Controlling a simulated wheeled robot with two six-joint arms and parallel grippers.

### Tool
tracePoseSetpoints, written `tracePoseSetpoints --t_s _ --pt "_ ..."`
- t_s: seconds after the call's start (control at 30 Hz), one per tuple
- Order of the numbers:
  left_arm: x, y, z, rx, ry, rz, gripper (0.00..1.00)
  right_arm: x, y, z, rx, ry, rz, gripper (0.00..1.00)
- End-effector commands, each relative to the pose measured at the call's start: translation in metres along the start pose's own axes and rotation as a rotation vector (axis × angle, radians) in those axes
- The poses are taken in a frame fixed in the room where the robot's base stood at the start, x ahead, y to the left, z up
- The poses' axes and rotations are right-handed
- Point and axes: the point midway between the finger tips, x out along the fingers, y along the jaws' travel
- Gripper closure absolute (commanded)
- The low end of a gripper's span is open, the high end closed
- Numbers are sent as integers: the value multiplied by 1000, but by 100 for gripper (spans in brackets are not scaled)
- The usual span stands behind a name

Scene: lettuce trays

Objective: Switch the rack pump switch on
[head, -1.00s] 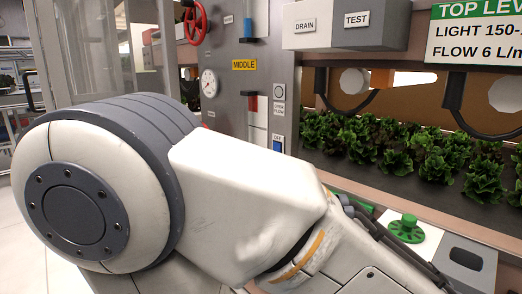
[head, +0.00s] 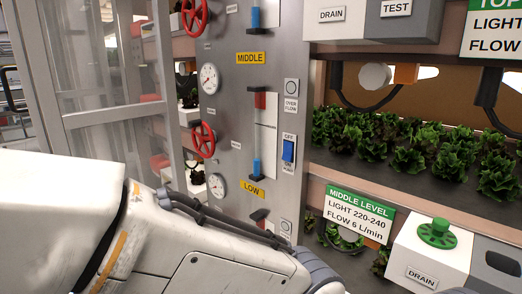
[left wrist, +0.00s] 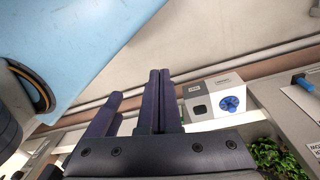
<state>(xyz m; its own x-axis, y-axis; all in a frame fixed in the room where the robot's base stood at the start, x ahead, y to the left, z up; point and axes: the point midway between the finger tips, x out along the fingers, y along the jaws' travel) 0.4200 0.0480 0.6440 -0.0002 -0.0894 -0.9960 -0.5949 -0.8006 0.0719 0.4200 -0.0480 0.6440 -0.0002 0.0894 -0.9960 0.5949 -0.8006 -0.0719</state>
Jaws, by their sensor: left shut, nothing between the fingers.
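A blue rocker switch (head: 288,150) sits in a white plate on the right side of the grey control panel (head: 222,110) in the head view. My right gripper is not in view.
Red valve wheels (head: 203,139), gauges (head: 210,78) and level tubes crowd the panel. Lettuce trays stand to its right. A white DRAIN box (head: 430,252) with a green knob juts out at the lower right. A glazed frame (head: 105,115) stands left of the panel.

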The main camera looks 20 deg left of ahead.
Motion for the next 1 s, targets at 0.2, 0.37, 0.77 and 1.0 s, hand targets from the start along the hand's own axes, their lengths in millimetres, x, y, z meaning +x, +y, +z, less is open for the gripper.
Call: tracePoseSetpoints --t_s 0.2,0.37,0.77,1.0 --pt "-4 0 -2 -10 1 2 100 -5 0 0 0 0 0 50" --pt "-37 -4 -15 -108 13 21 100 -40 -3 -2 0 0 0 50" --pt "-168 -55 -83 -680 104 106 100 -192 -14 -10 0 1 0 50" --pt "-242 -111 -110 -1050 173 136 100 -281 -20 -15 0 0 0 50"
